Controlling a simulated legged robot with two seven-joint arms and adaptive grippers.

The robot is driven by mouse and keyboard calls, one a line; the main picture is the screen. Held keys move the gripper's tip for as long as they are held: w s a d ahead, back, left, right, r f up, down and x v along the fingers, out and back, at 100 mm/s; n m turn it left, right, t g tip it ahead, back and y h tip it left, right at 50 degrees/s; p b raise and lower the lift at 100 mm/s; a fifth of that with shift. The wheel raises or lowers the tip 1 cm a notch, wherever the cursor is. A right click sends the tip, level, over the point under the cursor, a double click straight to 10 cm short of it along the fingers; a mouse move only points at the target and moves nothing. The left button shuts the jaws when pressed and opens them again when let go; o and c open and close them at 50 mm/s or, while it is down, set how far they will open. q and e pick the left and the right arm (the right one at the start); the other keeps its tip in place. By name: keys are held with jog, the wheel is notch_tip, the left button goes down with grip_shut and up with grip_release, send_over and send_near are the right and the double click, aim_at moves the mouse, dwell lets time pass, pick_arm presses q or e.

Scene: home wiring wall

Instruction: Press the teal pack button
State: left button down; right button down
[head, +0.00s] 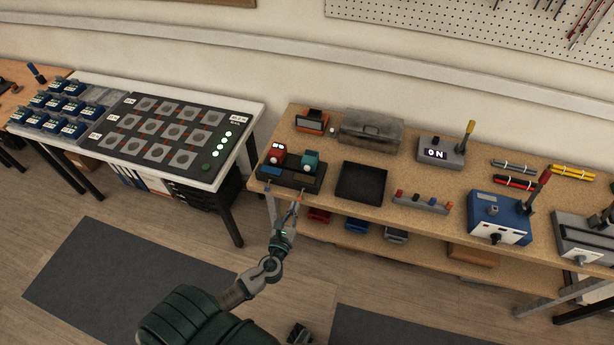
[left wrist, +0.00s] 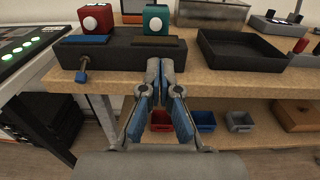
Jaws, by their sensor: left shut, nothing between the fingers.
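The teal pack (head: 311,161) stands at the right on a dark dock (head: 292,177), beside the red pack (head: 276,154). In the left wrist view the teal pack (left wrist: 165,18) shows a round white button (left wrist: 155,24) on its front, with a brown strip (left wrist: 153,41) below it on the dock. My left gripper (head: 297,204) is shut and empty, in front of the table edge and below the dock. In the left wrist view its fingertips (left wrist: 160,64) overlap the dock's front, below the teal pack; contact cannot be told. A small dark part (head: 298,333) at the bottom edge may be my right gripper, its jaws unclear.
A black tray (head: 361,182) sits right of the dock. A blue-headed lever (left wrist: 82,76) sticks out of the dock's front left. The wooden table edge lies close to my left gripper, with coloured bins (left wrist: 205,121) on the shelf below. A white table with a panel (head: 160,131) stands left.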

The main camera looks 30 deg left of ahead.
pick_arm(q)
send_near(309, 170)
jog(key=x, duration=0.2)
jog(key=shift+w+a+f, duration=0.1)
jog(key=shift+w+a, duration=0.15)
jog(key=shift+w, duration=0.05)
jog(key=x, duration=0.3)
jog(key=shift+w, duration=0.3)
jog(key=shift+w+a+f, duration=0.1)
jog(key=shift+w, duration=0.4)
pick_arm(e)
jog(key=shift+w+a, duration=0.1)
jog(key=shift+w, duration=0.2)
jog(key=shift+s, duration=0.15)
